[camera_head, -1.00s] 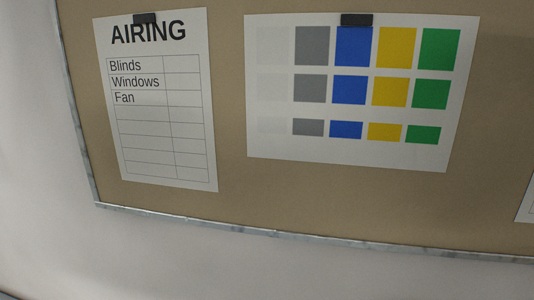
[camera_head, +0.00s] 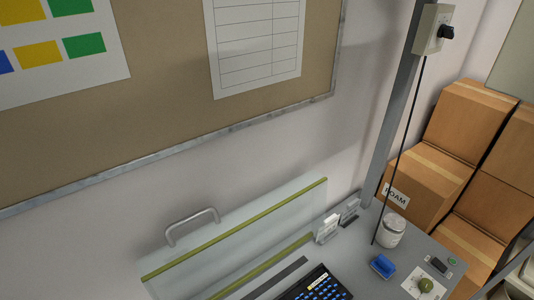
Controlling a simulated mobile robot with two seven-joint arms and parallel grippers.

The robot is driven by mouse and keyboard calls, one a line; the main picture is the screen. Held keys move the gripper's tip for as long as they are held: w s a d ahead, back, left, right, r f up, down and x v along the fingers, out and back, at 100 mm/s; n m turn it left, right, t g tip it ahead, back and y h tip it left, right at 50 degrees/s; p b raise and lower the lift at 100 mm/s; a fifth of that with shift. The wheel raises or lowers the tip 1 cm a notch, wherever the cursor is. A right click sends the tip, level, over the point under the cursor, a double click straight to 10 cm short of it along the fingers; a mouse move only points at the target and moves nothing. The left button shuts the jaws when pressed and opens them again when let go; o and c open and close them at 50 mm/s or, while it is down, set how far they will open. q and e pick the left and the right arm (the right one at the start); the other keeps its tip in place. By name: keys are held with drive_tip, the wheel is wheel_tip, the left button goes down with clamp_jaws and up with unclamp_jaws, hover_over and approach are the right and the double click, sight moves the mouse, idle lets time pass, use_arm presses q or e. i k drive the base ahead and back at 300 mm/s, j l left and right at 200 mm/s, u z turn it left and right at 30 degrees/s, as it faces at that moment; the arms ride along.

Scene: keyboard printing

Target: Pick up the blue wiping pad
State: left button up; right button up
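A blue wiping pad (camera_head: 383,265) appears to be the small blue block on the grey worktop (camera_head: 345,262) in the lower right of the head view. It lies to the right of a black keyboard with blue keys (camera_head: 318,288), which the bottom edge of the picture cuts off. A white lidded jar (camera_head: 391,229) stands just behind the blue block. Neither of my grippers shows in the view.
A clear panel with green edges and a handle (camera_head: 192,222) stands left of the keyboard. A grey post (camera_head: 393,110) and a hanging black cable rise behind. Cardboard boxes (camera_head: 425,185) are stacked right.

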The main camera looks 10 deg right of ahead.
sight(385, 268)
drive_tip(key=z, duration=1.3)
